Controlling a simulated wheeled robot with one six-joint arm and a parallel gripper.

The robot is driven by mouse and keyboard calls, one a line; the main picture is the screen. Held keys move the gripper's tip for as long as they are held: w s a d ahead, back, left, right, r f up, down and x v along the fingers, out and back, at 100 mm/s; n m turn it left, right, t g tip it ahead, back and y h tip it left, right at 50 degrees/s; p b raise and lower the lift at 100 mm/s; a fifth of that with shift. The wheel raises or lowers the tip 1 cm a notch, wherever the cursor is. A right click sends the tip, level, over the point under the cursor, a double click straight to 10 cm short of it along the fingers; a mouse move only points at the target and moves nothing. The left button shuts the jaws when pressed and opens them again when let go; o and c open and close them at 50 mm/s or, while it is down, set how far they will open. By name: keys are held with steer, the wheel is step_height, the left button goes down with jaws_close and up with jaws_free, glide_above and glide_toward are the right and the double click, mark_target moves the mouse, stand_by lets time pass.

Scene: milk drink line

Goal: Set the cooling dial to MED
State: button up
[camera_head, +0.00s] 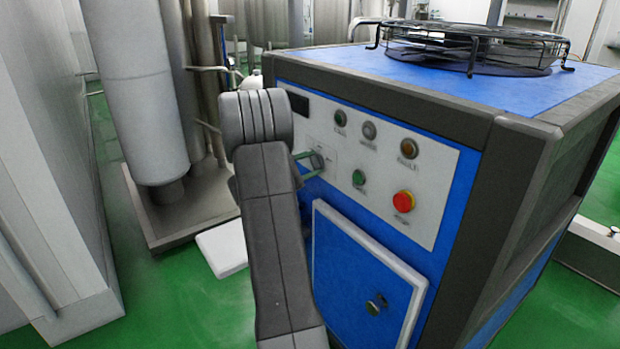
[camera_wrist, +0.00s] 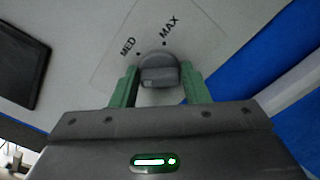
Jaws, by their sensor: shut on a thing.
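The cooling dial (camera_wrist: 159,68) is a grey round knob on a pale panel in the wrist view. The labels MED and MAX, each with a dark dot, show above it, MED to the left and MAX to the right. I cannot clearly tell which mark the knob points to. My gripper (camera_wrist: 159,80) is shut on the dial, with one green finger on each side. In the head view my gripper (camera_head: 309,164) is at the left part of the control panel (camera_head: 437,165), and the dial is not clearly seen there.
The panel also has a red button (camera_head: 404,201), a green button (camera_head: 359,177) and several lamps on the blue machine. A blue door (camera_head: 360,285) is below. A dark display (camera_wrist: 22,68) lies left in the wrist view. A grey cylinder (camera_head: 137,85) stands left of my arm.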

steer(key=m+b, duration=0.2)
steer(key=b, duration=0.3)
steer(key=m+b, duration=0.3)
steer(key=b, duration=0.2)
steer(key=shift+f+m+b, duration=0.3)
steer(key=shift+f, duration=0.1)
steer(key=m+b, duration=0.2)
steer(key=b, duration=0.1)
steer(key=shift+r+b, duration=0.15)
steer(key=shift+b, duration=0.2)
steer(key=shift+r+m+b, duration=0.15)
steer(key=shift+m+b, duration=0.25)
steer(key=shift+b, duration=0.2)
steer(key=shift+r, duration=0.1)
steer(key=o, duration=0.9)
steer(key=shift+d, duration=0.15)
steer(key=p+v, duration=0.2)
steer(key=v, duration=1.2)
